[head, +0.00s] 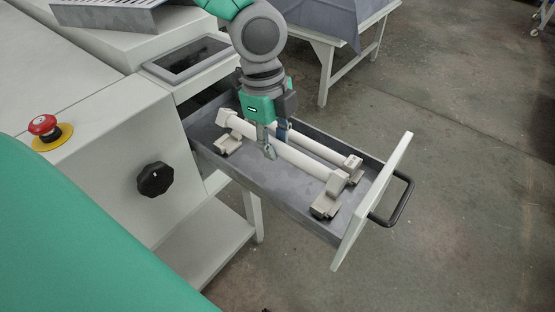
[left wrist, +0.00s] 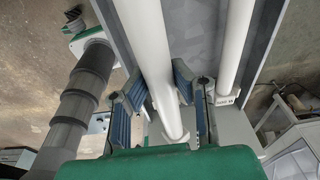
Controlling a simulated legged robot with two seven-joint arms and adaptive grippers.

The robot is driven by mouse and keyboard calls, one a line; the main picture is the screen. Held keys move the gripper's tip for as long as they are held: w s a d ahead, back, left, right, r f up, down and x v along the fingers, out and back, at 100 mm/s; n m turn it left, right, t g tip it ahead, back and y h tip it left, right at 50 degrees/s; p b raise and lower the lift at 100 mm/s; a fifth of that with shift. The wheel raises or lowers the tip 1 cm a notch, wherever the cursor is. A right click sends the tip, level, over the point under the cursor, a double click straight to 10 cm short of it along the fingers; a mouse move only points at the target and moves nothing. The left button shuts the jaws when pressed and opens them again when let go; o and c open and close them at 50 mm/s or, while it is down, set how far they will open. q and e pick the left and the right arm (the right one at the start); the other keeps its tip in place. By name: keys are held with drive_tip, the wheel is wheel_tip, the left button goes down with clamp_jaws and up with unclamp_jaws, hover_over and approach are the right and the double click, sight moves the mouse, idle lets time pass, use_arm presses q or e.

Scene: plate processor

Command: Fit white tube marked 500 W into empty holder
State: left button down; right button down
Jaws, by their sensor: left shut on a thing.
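A white tube (head: 304,162) lies lengthwise over the open grey drawer (head: 279,203). My left gripper (head: 268,146) reaches down from above and is shut around the tube near its middle. In the left wrist view the same tube (left wrist: 149,45) runs between the blue finger pads. A holder (head: 325,205) sits under the tube's right end, and another holder (head: 229,143) is by its left end. I cannot tell whether the tube ends are seated in them.
A second white tube (head: 321,149) lies parallel behind, with a holder (head: 353,163) at its right end; it also shows in the left wrist view (left wrist: 234,45). The drawer front (head: 372,202) has a black handle (head: 397,205). A black knob (head: 155,179) and red button (head: 43,126) are left.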

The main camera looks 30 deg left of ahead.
sight(270, 138)
use_arm(q)
drive_tip(key=shift+w+f, duration=0.1)
drive_tip(key=shift+f, duration=0.4)
drive_tip(key=shift+a+f, duration=0.1)
drive_tip(key=shift+f, duration=0.15)
drive_tip(key=f, duration=0.1)
drive_tip(key=a+f+b, duration=0.1)
drive_tip(key=f, duration=0.1)
drive_tip(key=shift+a+f, duration=0.2)
drive_tip(key=shift+d, duration=0.45)
drive_tip(key=c, duration=1.4)
unclamp_jaws()
drive_tip(key=shift+d, duration=0.2)
drive_tip(key=shift+a+f, duration=0.1)
drive_tip(key=shift+a, duration=0.35)
drive_tip(key=r+p, duration=0.1)
drive_tip(key=r, duration=0.6)
drive_tip(key=a+r+p, duration=0.1)
drive_tip(key=r, duration=0.3)
drive_tip(key=shift+p, duration=0.3)
drive_tip(key=shift+a+r, duration=0.2)
drive_tip(key=shift+r, duration=0.35)
drive_tip(key=shift+a, duration=0.2)
use_arm(e)
drive_tip(key=shift+a+r, duration=0.2)
drive_tip(key=shift+r, duration=0.3)
drive_tip(key=shift+a+r, duration=0.2)
drive_tip(key=shift+r, duration=0.25)
